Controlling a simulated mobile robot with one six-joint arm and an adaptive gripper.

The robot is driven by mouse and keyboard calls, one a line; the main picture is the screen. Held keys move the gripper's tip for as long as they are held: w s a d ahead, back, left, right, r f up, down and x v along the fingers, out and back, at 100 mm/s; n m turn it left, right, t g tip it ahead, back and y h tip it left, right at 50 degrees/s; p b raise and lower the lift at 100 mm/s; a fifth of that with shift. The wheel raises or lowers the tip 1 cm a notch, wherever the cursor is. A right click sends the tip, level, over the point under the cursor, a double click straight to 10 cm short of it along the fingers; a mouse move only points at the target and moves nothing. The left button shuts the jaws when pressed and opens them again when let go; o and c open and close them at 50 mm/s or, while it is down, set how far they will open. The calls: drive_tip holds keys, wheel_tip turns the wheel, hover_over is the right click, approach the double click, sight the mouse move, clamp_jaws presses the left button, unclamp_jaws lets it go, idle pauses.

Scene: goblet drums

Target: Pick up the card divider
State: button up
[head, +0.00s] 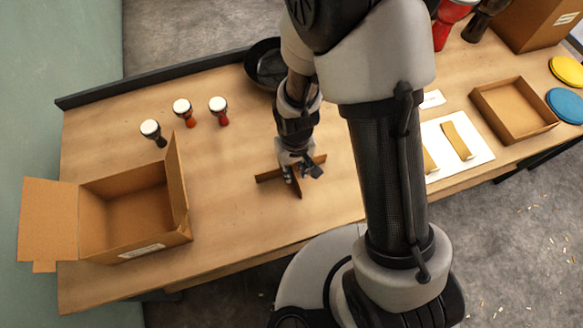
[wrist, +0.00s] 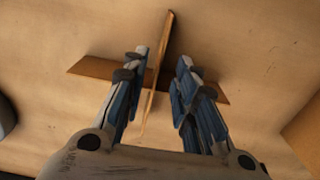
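The card divider (head: 268,176) is a brown cardboard cross of two interlocked panels. It stands on the wooden table near the middle of the head view. In the wrist view one panel (wrist: 164,50) runs lengthwise between my fingers, and the other panel (wrist: 92,69) crosses behind them. My gripper (head: 300,172) is right at the divider, pointing down; it also shows in the wrist view (wrist: 163,58). The fingers are apart, one on each side of the lengthwise panel, closer to it on the left. My gripper hides part of the divider in the head view.
An open cardboard box (head: 128,205) stands on the left, with three small goblet drums (head: 183,108) behind it. A black round bowl (head: 266,66) is near the back edge. A shallow tray (head: 513,108) and a white sheet (head: 474,148) lie on the right. Table around the divider is clear.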

sight(295, 174)
wheel_tip(295, 174, down, 5)
drive_tip(key=shift+d+b, duration=0.1)
drive_tip(key=shift+b, duration=0.9)
drive_tip(key=shift+r, duration=0.1)
drive_tip(key=shift+c, duration=0.2)
clamp_jaws()
